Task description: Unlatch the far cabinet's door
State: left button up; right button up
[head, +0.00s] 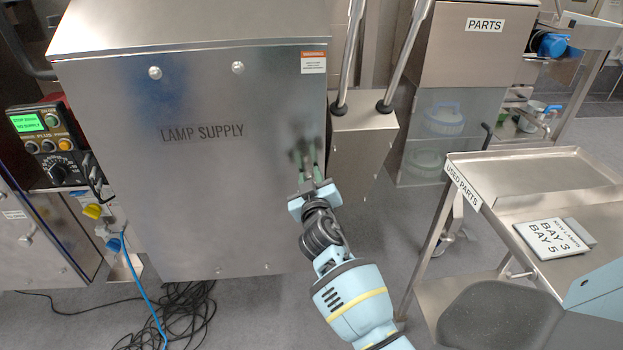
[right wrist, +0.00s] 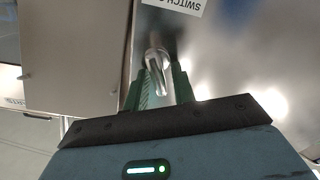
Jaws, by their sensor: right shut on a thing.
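The steel cabinet marked LAMP SUPPLY (head: 190,190) stands at left centre in the head view, its front door closed. My right gripper (head: 309,168) is at the door's right edge, below the small orange-topped label. In the right wrist view, the green fingers of my right gripper (right wrist: 157,88) are shut on a shiny metal latch handle (right wrist: 157,62), which lies lengthwise between them. In the head view the handle is mostly hidden by the fingers. My left gripper is not in view.
A control box (head: 48,143) with a green screen is left of the cabinet. A narrow steel box (head: 362,150) with two upright pipes is close to its right. A PARTS cabinet (head: 478,60) stands behind. A USED PARTS cart (head: 480,185) is at right. Cables (head: 185,315) lie on the floor.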

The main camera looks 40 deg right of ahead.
jog(key=n, duration=0.3)
jog(key=shift+w+a+f, duration=0.1)
jog(key=n, duration=0.2)
jog(key=shift+a+f+n, duration=0.1)
jog(key=shift+n, duration=1.1)
jog(key=n, duration=0.1)
jog(key=n+p, duration=0.1)
jog(key=shift+w+a+f+n, duration=0.1)
jog(key=shift+f+n, duration=0.1)
jog(key=shift+n, duration=0.1)
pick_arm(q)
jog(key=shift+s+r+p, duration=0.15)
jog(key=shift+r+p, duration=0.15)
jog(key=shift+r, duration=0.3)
pick_arm(e)
jog(key=shift+f+n, duration=0.15)
jog(key=shift+n, duration=1.35)
jog(key=o, duration=0.7)
